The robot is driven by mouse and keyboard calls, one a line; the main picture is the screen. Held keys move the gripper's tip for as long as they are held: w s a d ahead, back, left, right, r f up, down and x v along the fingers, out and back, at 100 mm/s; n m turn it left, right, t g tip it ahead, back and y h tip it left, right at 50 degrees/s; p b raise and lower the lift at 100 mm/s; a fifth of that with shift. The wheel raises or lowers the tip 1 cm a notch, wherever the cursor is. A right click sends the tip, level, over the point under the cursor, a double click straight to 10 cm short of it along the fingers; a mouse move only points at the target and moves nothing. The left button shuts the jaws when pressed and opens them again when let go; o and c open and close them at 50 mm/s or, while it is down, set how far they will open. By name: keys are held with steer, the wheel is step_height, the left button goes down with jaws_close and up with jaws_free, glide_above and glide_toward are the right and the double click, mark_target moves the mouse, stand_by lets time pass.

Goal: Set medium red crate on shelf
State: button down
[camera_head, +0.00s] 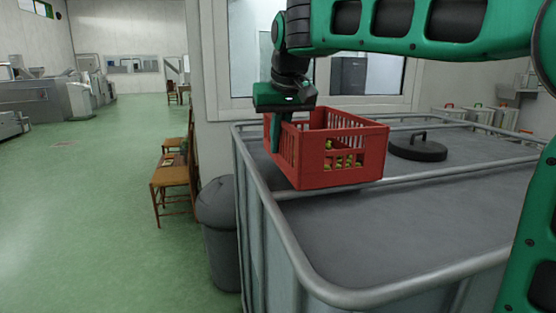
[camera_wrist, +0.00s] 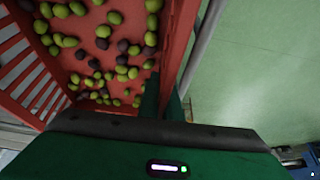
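The red crate (camera_head: 345,155) has slotted walls and holds green and dark olives. My gripper (camera_head: 275,135) points down at the crate's left wall. In the wrist view the crate's red wall (camera_wrist: 180,45) passes between the green fingers (camera_wrist: 162,100), one inside and one outside, closed on it. The fingertips are partly hidden. No shelf is clearly visible.
The grey tank (camera_head: 400,225) has a tubular rail and a dark round lid (camera_head: 418,148). A grey bin (camera_head: 218,215) and wooden chairs (camera_head: 174,180) stand left of it. A window wall is behind. Green floor (camera_head: 90,220) is open at left.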

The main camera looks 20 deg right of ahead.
mark_target(278, 162)
steer(key=shift+w, duration=0.2)
steer(key=shift+f, duration=2.05)
steer(key=shift+f, duration=0.1)
steer(key=c, duration=2)
jaws_free()
